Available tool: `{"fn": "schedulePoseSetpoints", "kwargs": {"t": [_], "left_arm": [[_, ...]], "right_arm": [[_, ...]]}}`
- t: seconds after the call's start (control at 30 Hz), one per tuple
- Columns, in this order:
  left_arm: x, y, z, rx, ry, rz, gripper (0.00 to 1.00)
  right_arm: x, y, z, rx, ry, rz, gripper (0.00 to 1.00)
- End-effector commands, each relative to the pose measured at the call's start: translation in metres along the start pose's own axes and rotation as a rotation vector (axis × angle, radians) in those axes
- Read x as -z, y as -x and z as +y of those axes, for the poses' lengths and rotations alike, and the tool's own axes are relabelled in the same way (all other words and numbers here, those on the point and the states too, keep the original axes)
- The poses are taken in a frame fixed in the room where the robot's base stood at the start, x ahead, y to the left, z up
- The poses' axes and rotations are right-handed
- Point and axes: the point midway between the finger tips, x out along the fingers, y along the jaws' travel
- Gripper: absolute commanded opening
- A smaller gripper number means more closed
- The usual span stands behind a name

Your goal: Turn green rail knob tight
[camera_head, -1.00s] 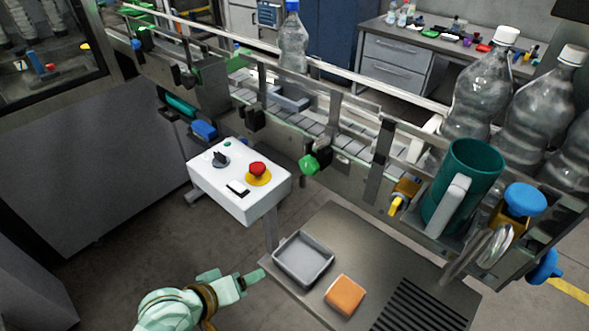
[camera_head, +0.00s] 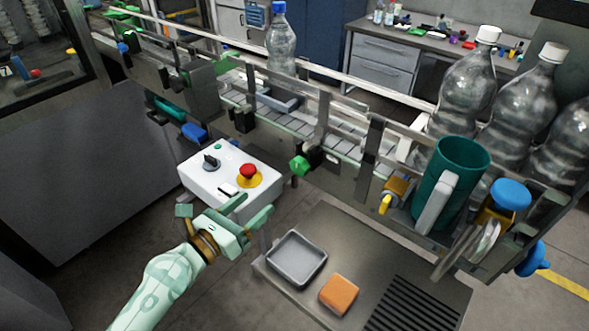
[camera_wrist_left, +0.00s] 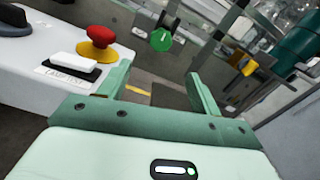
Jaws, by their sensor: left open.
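The green rail knob (camera_head: 300,164) sits on the near side of the conveyor rail, right of the control box. In the left wrist view the green knob (camera_wrist_left: 161,40) shows as a round face with a pale mark, ahead of and above the gap between my fingers. My left gripper (camera_head: 259,211) is open and empty, below and left of the knob and apart from it, in front of the control box. Its two fingers (camera_wrist_left: 160,88) stand wide apart in the left wrist view. My right gripper is not in view.
The white control box (camera_head: 228,180) with a red button (camera_head: 248,171) is close behind my left gripper. A metal table holds a grey tray (camera_head: 297,258) and an orange sponge (camera_head: 339,295). A teal mug (camera_head: 452,180) and large bottles (camera_head: 462,95) stand to the right.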

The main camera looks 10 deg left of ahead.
Motion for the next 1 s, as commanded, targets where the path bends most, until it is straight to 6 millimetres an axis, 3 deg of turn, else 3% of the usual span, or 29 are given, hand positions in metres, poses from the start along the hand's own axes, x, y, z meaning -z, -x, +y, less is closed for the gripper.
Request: {"fn": "schedulePoseSetpoints", "kwargs": {"t": [0.3,0.5,0.7,1.0], "left_arm": [[0.0,-0.08,-0.001,0.002,-0.004,-0.001,0.64],[0.001,-0.122,-0.002,0.003,-0.005,0.001,0.64],[0.001,-0.143,-0.001,0.002,-0.006,0.002,0.64],[0.0,-0.147,-0.002,0.002,-0.008,0.002,0.64]], "right_arm": [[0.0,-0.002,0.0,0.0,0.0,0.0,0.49],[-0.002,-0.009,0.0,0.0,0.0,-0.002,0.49],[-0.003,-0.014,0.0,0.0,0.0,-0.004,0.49],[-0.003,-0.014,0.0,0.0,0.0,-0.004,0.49]]}}
